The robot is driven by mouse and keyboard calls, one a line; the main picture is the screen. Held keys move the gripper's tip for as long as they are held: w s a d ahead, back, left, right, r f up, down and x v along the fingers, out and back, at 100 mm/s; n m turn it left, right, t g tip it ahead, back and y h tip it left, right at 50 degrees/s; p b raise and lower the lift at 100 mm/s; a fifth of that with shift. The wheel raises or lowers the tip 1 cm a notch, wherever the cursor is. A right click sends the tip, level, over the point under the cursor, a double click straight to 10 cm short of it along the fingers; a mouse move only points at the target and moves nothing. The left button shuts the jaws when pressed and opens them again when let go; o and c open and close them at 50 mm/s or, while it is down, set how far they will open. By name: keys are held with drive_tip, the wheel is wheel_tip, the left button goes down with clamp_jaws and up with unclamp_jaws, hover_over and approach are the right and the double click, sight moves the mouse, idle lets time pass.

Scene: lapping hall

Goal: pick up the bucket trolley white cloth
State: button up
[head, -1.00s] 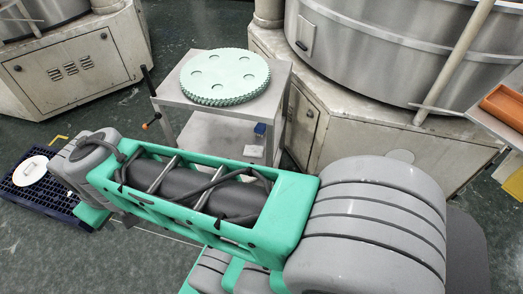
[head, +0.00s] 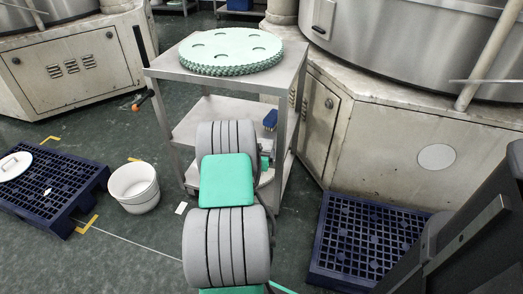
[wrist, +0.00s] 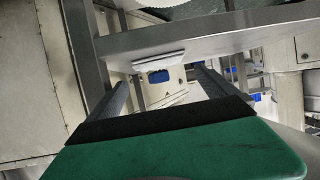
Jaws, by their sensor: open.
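A flat white piece that looks like the folded white cloth (wrist: 158,62) shows in the wrist view, ahead of my gripper and against the edge of a grey metal shelf. My gripper (wrist: 168,85) is open, with its two dark fingers apart and nothing held between them. In the head view my arm reaches to the steel trolley (head: 185,128), and its links hide most of my gripper and part of the lower shelves. I cannot clearly make out the cloth there.
A round green plate (head: 231,50) lies on the trolley top. A blue brush-like object (head: 270,120) is on the middle shelf. A white bucket (head: 134,187) stands on the floor. Blue pallets lie left (head: 60,185) and right (head: 375,235). A large machine (head: 400,120) stands close on the right.

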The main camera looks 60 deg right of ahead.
sight(261, 144)
drive_tip(key=b+x, duration=0.2)
drive_tip(key=x, duration=0.5)
drive_tip(key=shift+w+d+b, duration=0.1)
drive_tip(key=shift+d+b, duration=0.2)
drive_tip(key=shift+d, duration=0.1)
drive_tip(key=shift+c, duration=0.4)
drive_tip(key=c, duration=0.9)
